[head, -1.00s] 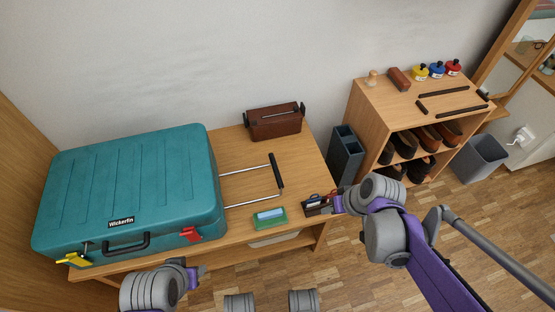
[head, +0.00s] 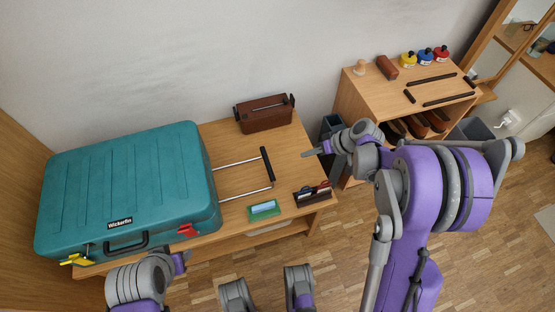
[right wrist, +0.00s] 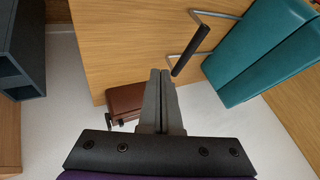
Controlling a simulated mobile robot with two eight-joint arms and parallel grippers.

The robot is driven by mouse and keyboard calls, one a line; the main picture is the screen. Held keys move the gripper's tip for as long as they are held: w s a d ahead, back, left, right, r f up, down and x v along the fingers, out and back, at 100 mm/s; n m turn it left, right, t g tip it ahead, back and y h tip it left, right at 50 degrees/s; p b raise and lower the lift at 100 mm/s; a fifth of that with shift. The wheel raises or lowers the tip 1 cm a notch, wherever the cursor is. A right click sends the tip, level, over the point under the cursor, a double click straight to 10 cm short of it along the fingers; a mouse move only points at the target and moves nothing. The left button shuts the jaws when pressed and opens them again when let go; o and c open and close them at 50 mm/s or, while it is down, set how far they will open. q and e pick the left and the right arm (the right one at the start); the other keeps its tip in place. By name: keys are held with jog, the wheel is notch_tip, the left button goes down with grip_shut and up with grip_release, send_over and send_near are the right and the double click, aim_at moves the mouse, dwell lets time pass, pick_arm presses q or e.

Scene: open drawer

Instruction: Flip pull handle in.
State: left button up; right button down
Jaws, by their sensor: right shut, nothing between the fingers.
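A teal suitcase (head: 130,187) lies flat on the wooden bench. Its pull handle, two metal rods with a black grip (head: 267,164), sticks out to the right over the bench top. My right gripper (head: 306,154) is shut and empty, a short way to the right of the grip and apart from it. In the right wrist view the shut fingers (right wrist: 159,76) point toward the bench, with the black grip (right wrist: 190,50) beside them on the right and the suitcase (right wrist: 262,50) beyond it. My left gripper (head: 183,259) is in front of the suitcase; its fingers are not clear.
A brown box (head: 265,114) stands at the bench's back. A green tray (head: 264,210) and a dark organizer (head: 313,194) lie near the front right. A shoe cabinet (head: 360,92) stands to the right. Bare bench (head: 230,150) surrounds the handle rods.

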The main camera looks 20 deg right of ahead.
jog(key=b+x, duration=0.2)
jog(key=x, duration=0.8)
jog(key=shift+b, duration=0.3)
jog(key=a, duration=0.3)
jog(key=shift+a+r, duration=0.1)
jog(key=shift+r, duration=0.2)
jog(key=shift+a+r, duration=0.1)
jog(key=shift+a, duration=0.35)
jog(key=a, duration=1)
jog(key=a+b, duration=0.1)
jog(key=a, duration=0.4)
jog(key=shift+s+a, duration=0.35)
jog(key=shift+a, duration=0.05)
jog(key=shift+d, duration=0.1)
